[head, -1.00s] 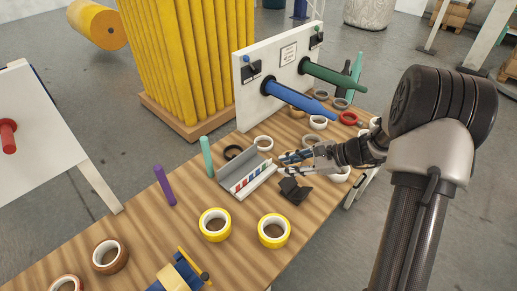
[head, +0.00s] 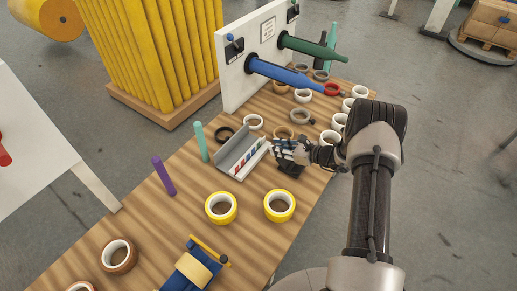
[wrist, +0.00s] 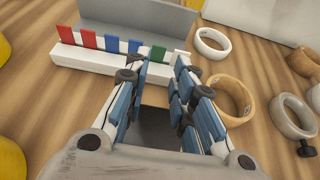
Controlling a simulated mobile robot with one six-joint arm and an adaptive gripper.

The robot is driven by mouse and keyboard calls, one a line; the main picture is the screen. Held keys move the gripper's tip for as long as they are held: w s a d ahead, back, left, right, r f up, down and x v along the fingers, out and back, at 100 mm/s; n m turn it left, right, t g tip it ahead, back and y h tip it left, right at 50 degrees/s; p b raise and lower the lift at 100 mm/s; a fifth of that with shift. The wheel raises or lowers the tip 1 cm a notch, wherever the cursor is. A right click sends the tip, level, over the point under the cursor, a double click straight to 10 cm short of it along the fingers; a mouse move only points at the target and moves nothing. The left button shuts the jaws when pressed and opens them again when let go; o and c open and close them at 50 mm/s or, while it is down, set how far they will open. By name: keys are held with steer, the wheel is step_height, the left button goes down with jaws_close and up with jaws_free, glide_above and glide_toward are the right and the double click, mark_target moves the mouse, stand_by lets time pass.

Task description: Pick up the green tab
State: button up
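The green tab (wrist: 158,53) stands in a white holder (wrist: 85,57) with a grey back, at the right of a row of red and blue tabs. The holder is also in the head view (head: 233,168), on the wooden table. My gripper (wrist: 166,62) is open, its blue-padded fingers apart, with nothing seen held between them. In the head view my gripper (head: 275,147) is beside the holder's right end.
A white tape roll (wrist: 211,42) and a tan roll (wrist: 234,98) lie to the right of the holder. Yellow rolls (head: 221,208) stand nearer. A teal peg (head: 201,141) rises left of the holder. A blue spindle (head: 285,73) juts from a white panel behind.

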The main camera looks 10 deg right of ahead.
mark_target(259, 143)
steer(key=b+x, duration=0.1)
steer(key=x, duration=0.6)
steer(key=shift+w+a+b, duration=0.15)
steer(key=shift+a+b, duration=0.15)
steer(key=c, duration=0.3)
steer(key=shift+r, duration=0.15)
